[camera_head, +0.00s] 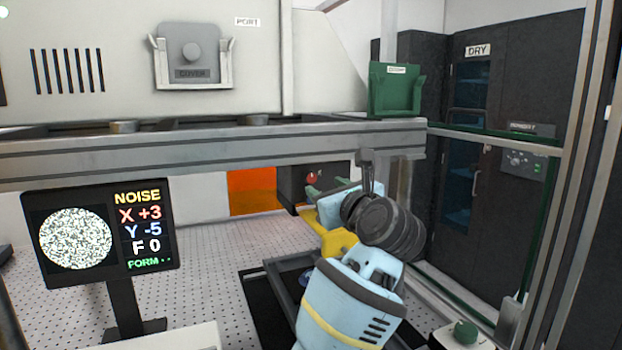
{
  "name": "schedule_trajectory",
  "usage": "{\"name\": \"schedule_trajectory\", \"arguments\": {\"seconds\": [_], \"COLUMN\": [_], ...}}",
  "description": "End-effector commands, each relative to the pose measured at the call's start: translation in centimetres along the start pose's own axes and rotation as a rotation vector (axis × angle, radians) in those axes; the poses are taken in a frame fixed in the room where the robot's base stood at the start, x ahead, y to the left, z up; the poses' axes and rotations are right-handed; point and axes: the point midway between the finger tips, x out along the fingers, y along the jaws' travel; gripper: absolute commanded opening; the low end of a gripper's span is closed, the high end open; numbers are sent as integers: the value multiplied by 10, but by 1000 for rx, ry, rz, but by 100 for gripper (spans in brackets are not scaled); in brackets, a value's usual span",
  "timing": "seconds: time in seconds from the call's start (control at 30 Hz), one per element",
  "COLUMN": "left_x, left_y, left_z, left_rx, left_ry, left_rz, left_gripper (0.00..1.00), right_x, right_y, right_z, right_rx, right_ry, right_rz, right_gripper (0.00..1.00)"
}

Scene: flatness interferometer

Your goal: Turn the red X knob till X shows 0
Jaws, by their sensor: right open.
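The red X knob (312,177) is small and sits on the face of a dark box (291,184) under the grey beam. My right gripper (312,198) is just below and in front of the knob, with its jaws open. A gap between the jaws and the knob is hard to judge from this angle. The monitor (102,237) at the left reads NOISE, X +3, Y -5, F 0 and FORM, beside a round speckled picture. My left gripper is not in view.
A grey beam (200,152) crosses above my right arm. An orange panel (252,191) stands left of the dark box. A perforated table (215,240) lies below. A green holder (395,90) and dark DRY cabinet (470,150) are at the right.

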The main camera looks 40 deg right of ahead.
Motion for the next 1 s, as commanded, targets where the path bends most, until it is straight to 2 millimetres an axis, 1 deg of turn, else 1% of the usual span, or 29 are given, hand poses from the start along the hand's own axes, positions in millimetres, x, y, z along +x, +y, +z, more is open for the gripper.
{"name": "schedule_trajectory", "arguments": {"seconds": [0.17, 0.4, 0.6, 0.73, 1.0], "left_x": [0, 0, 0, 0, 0], "left_y": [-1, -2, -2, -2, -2], "left_z": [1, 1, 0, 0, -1], "left_rx": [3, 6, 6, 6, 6], "left_ry": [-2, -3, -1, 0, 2], "left_rz": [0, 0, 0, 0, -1], "left_gripper": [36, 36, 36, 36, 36], "right_x": [16, 51, 70, 76, 77], "right_y": [0, 0, 0, 0, 0], "right_z": [0, 0, 1, 1, 0], "right_rx": [-1, -1, -1, 0, 0], "right_ry": [2, 2, 0, -1, -1], "right_rz": [1, 2, 2, 1, 1], "right_gripper": [47, 47, 47, 47, 47]}}
